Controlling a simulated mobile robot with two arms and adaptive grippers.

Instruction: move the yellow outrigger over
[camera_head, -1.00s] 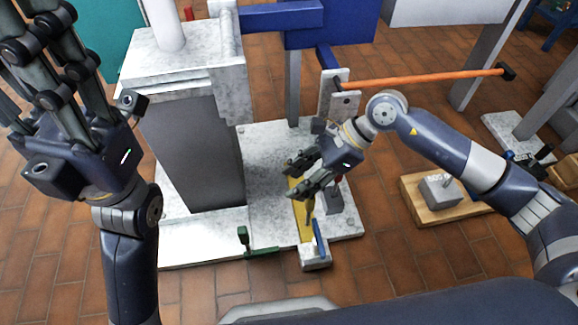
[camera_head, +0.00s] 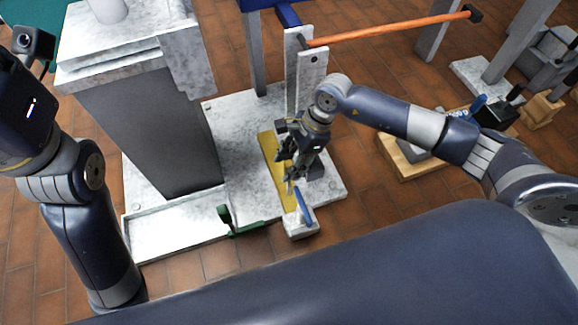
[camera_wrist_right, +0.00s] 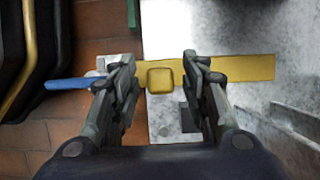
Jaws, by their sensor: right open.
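The yellow outrigger (camera_head: 272,176) is a flat yellow bar lying on the speckled grey base plate (camera_head: 232,176). In the right wrist view the outrigger (camera_wrist_right: 245,68) runs across the picture, with a raised yellow block (camera_wrist_right: 160,79) on it. My right gripper (camera_head: 288,178) is over the bar. In the right wrist view its open fingers (camera_wrist_right: 160,75) stand on either side of the block, with gaps between; whether they reach down to its height is unclear. A blue lever (camera_head: 303,206) is at the bar's near end. My left gripper (camera_head: 25,85) is at the left edge, its fingers cut off.
A grey column (camera_head: 150,130) stands left of the bar. A green clamp (camera_head: 232,222) is on the plate's front edge. An upright plate with an orange rod (camera_head: 390,30) stands behind. A wooden block (camera_head: 405,160) lies on the tiled floor to the right.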

